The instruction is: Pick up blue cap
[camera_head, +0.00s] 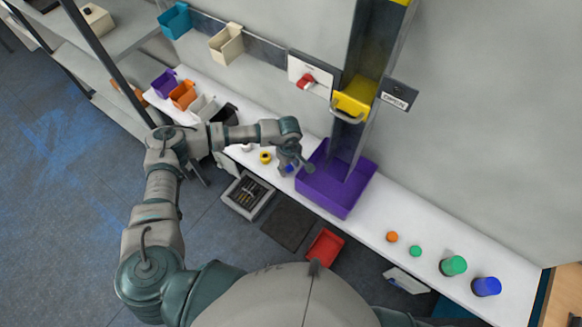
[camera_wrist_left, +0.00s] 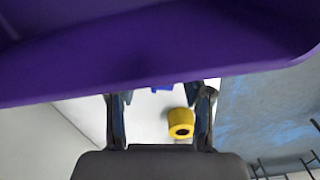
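The blue cap (camera_head: 289,169) is on the white table, just left of the purple bin, and partly hidden by my left gripper (camera_head: 292,167). My left arm reaches in from the left, and its gripper is pointed down at the cap. In the left wrist view, the two fingers of my left gripper (camera_wrist_left: 161,112) stand apart, with white table between them. A small part of the blue cap (camera_wrist_left: 162,87) shows between the fingers, beneath the purple bin's edge. I cannot tell whether the fingers touch it. My right gripper is not in view.
The purple bin (camera_head: 318,191) stands close right of my left gripper; its wall (camera_wrist_left: 150,55) fills the upper wrist view. A yellow cap (camera_head: 266,157) lies nearby. Orange (camera_head: 392,237) and green (camera_head: 415,251) caps and green (camera_head: 453,265) and blue (camera_head: 487,287) bottles stand farther right.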

